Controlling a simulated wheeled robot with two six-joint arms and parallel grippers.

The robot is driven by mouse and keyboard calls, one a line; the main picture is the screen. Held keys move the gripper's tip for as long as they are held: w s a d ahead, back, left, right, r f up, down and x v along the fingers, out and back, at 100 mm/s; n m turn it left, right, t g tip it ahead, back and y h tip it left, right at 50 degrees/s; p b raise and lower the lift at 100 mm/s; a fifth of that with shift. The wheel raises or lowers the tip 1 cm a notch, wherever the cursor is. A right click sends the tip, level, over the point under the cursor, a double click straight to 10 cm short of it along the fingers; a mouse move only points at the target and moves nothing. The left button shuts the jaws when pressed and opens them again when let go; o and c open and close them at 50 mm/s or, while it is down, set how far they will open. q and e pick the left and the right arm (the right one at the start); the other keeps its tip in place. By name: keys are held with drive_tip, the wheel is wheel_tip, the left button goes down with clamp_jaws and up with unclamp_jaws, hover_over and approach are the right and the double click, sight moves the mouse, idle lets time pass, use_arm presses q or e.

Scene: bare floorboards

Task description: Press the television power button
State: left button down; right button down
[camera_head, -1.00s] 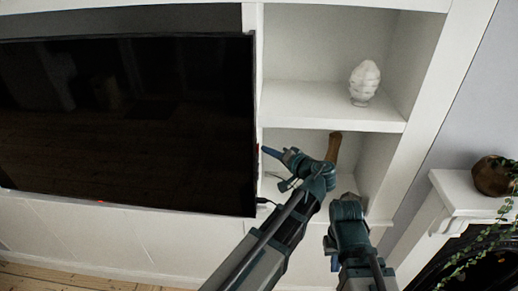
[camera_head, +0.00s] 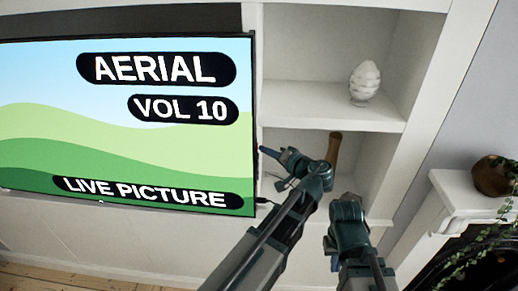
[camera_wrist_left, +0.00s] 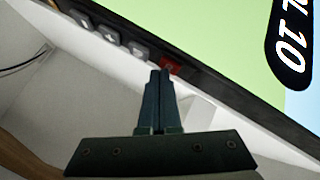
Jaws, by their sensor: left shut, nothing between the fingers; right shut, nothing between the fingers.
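The television (camera_head: 60,150) fills the left of the head view. Its screen is lit and reads "AERIAL", "VOL 10" and "LIVE PICTURE" over green hills. In the left wrist view a red button (camera_wrist_left: 171,66) sits on the television's edge, in a row with several grey buttons (camera_wrist_left: 108,37). My left gripper (camera_head: 264,150) is shut and empty, its tips at the screen's right edge. In the left wrist view its fingertips (camera_wrist_left: 161,72) are right beside the red button; I cannot tell whether they touch. My right gripper (camera_head: 347,200) is shut, lower right, away from the television.
White shelves (camera_head: 330,117) stand right of the television, with a white ornament (camera_head: 364,83) above and a brown wooden object (camera_head: 334,147) behind my left gripper. A mantel (camera_head: 462,190) with a brown vase (camera_head: 492,176) and trailing plant (camera_head: 478,258) is at far right.

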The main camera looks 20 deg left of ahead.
use_arm(q)
drive_tip(key=shift+d, duration=0.15)
drive_tip(key=shift+w+d, duration=0.2)
drive_tip(key=shift+d, duration=0.45)
